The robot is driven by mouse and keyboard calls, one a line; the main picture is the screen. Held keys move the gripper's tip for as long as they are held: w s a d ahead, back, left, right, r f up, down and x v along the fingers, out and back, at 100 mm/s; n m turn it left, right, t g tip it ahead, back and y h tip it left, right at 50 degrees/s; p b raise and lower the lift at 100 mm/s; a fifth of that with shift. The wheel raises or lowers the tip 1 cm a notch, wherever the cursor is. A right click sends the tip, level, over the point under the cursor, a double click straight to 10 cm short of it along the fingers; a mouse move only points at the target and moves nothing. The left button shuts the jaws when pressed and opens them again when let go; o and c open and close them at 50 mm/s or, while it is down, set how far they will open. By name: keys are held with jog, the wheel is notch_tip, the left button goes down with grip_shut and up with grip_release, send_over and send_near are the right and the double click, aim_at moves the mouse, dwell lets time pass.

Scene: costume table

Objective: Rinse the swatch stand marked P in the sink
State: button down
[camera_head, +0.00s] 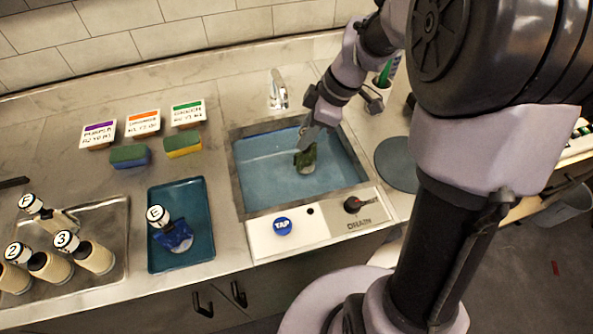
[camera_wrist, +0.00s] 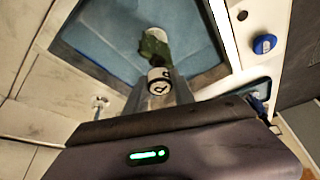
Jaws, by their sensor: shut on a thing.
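The swatch stand marked P (camera_wrist: 159,86) is in my gripper, its white lettered cap between the fingers in the wrist view. Its green swatch and pale base (camera_head: 306,161) hang down inside the sink (camera_head: 250,192). My gripper (camera_head: 317,136) is over the sink's right half, shut on the stand's cap end. The fingers hide the cap in the head view. The sink's inside looks blue; I cannot tell how deep any water is. The chrome faucet (camera_head: 278,90) stands behind the sink. The blue TAP button (camera_head: 283,226) and the dark DRAIN knob (camera_head: 352,205) are on the front panel.
A blue tray (camera_head: 195,190) left of the sink holds another lettered stand (camera_head: 158,216) with blue cloth. A metal tray (camera_head: 122,215) at far left holds several cream stands. A grey round mat (camera_head: 396,165) is right of the sink.

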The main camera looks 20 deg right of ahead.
notch_tip(320, 180, up, 7)
jog(key=p, duration=0.4)
jog(key=shift+f+p, duration=0.1)
jog(key=shift+p, duration=0.2)
dwell(0.7)
